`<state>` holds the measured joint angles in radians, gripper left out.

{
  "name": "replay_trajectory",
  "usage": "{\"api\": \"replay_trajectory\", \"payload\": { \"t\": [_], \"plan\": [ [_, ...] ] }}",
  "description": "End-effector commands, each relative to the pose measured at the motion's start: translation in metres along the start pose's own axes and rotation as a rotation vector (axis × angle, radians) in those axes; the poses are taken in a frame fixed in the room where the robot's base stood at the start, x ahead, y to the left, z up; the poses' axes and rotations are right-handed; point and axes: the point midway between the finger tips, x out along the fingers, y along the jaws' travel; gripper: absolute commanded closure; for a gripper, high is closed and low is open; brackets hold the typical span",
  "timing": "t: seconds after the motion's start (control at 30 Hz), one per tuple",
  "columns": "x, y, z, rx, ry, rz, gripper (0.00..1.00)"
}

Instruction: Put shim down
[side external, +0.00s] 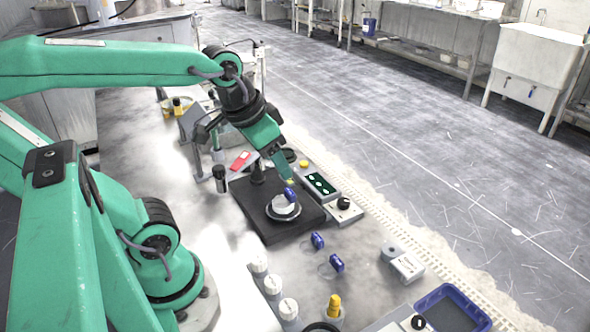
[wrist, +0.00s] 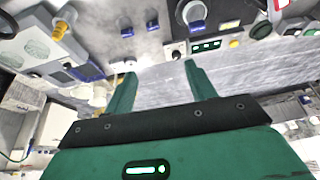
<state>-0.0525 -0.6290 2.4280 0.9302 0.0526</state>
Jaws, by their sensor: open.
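Three small blue pieces look alike, and I cannot tell for sure which is the shim. One blue piece (side external: 289,195) is at the pale round platen (side external: 284,210) on a dark square base (side external: 257,222). The other two, a middle one (side external: 317,240) and a nearer one (side external: 336,263), stand on the bench in front of it. My gripper (side external: 284,177) is just above the platen's blue piece. In the wrist view my gripper (wrist: 160,70) has its fingers apart with nothing between them. The platen's blue piece also shows there (wrist: 197,26), beyond the fingertips.
A panel with a dark green display (side external: 322,184) and a black-knobbed box (side external: 344,210) stand right of the base. White-capped bottles (side external: 273,285) and a yellow-topped one (side external: 334,306) stand in front. A blue tray (side external: 452,309) lies at the lower right.

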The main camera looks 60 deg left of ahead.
Motion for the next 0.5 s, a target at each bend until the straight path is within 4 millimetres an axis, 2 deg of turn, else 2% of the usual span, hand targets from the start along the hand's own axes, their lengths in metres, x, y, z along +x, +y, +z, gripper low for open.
{"api": "replay_trajectory", "payload": {
  "t": [0.2,0.5],
  "plan": [
    [-0.007,0.011,0.013,-0.003,0.069,0.017,0.44],
    [-0.007,0.013,0.016,-0.006,0.08,0.021,0.44]
  ]
}}
